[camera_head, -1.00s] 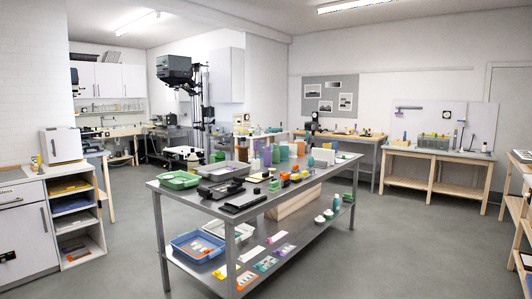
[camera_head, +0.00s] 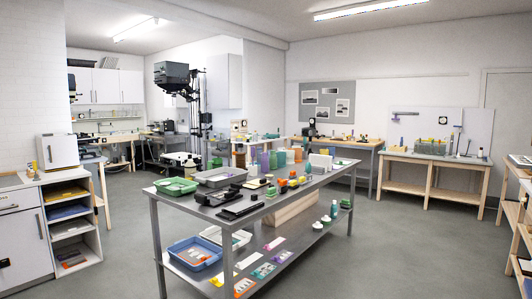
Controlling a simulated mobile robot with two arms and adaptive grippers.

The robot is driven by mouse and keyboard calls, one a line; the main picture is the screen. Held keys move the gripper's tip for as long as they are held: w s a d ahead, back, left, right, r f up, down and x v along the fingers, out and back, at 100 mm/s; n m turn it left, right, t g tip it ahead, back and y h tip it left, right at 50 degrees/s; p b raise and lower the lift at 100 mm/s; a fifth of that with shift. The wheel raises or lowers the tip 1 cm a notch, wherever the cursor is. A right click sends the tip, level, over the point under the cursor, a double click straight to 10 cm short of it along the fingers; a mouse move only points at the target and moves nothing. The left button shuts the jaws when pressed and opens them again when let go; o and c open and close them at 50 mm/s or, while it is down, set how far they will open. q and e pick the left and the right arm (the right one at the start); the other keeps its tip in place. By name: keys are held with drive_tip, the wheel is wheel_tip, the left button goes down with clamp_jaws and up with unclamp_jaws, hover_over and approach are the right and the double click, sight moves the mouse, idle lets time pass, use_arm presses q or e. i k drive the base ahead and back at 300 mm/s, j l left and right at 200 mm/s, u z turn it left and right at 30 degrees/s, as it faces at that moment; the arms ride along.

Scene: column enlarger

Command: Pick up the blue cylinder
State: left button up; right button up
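I cannot single out a plainly blue cylinder at this distance. A teal cylinder (camera_head: 281,158) stands upright toward the back of the long steel table (camera_head: 163,196), in a row with purple bottles (camera_head: 265,160). A smaller teal bottle (camera_head: 334,209) stands on the table's lower shelf at the right. A small bluish upright item (camera_head: 398,145) is on the wooden bench at the back right; its shape is too small to tell. Neither of my grippers shows in the view.
Trays, including a green one (camera_head: 176,186), and small coloured items crowd the tabletop. A blue tray (camera_head: 176,247) sits on the lower shelf. A white cabinet (camera_head: 25,247) stands at the left and wooden benches (camera_head: 432,160) at the back right. Grey floor (camera_head: 400,250) right of the table is clear.

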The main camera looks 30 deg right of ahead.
sight(259, 149)
drive_tip(key=i+j+u, duration=0.3)
drive_tip(key=i, duration=0.55)
drive_tip(key=i+l+u, duration=0.25)
drive_tip(key=i, duration=0.6)
drive_tip(key=i+u, duration=0.3)
drive_tip(key=i, duration=0.6)
drive_tip(key=i+z, duration=0.2)
drive_tip(key=i, duration=0.3)
drive_tip(key=i+z, duration=0.15)
drive_tip(key=i, duration=0.4)
drive_tip(key=i+z, duration=0.2)
drive_tip(key=i, duration=0.3)
drive_tip(key=i+j+z, duration=0.15)
drive_tip(key=i, duration=0.35)
drive_tip(key=i+j+z, duration=0.2)
drive_tip(key=i, duration=0.3)
drive_tip(key=i+l+z, duration=0.2)
drive_tip(key=i, duration=0.3)
drive_tip(key=i+z, duration=0.25)
drive_tip(key=i, duration=0.25)
drive_tip(key=i+z, duration=0.2)
drive_tip(key=i, duration=0.3)
drive_tip(key=i+j+z, duration=0.1)
drive_tip(key=i+z, duration=0.15)
drive_tip(key=i, duration=0.25)
drive_tip(key=i+j+z, duration=0.2)
drive_tip(key=i, duration=0.3)
drive_tip(key=i+j+z, duration=0.25)
drive_tip(key=i, duration=0.2)
